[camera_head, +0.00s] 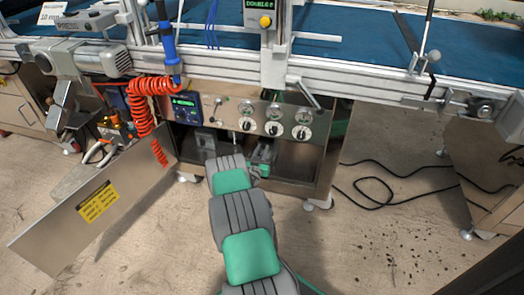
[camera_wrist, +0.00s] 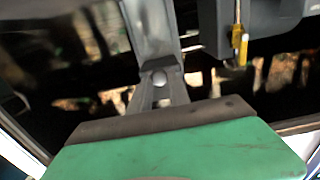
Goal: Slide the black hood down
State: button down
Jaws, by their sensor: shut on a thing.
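My gripper (camera_head: 237,146) reaches into the open bay under the conveyor in the head view, where its tips are hard to make out. In the wrist view, the green and dark gripper housing fills the bottom, with a grey metal finger part (camera_wrist: 152,45) rising to the top edge. The jaws are shut on what seems to be the black hood; the place of contact is out of view. A dark grey, blocky part (camera_wrist: 265,16) at the upper right of the wrist view may belong to the hood. A yellow piece (camera_wrist: 240,47) hangs at its lower edge.
A panel with several knobs (camera_head: 273,129) and a blue display unit (camera_head: 185,108) sit above the bay. A coiled orange hose (camera_head: 146,95) hangs left, over an open door (camera_head: 90,222) with a yellow label. Black cable (camera_head: 375,200) lies on the floor at right.

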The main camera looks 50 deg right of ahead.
notch_tip(320, 180, down, 2)
jog(key=shift+f+b, duration=0.1)
jog(key=shift+b, duration=0.35)
jog(key=c, duration=1.2)
grip_release()
jog(key=shift+c, duration=0.2)
jog(key=p+v, duration=0.2)
jog(key=v, duration=0.5)
jog(key=shift+s+a+p, duration=0.2)
jog(key=shift+a+p, duration=0.15)
jog(key=shift+a, duration=0.05)
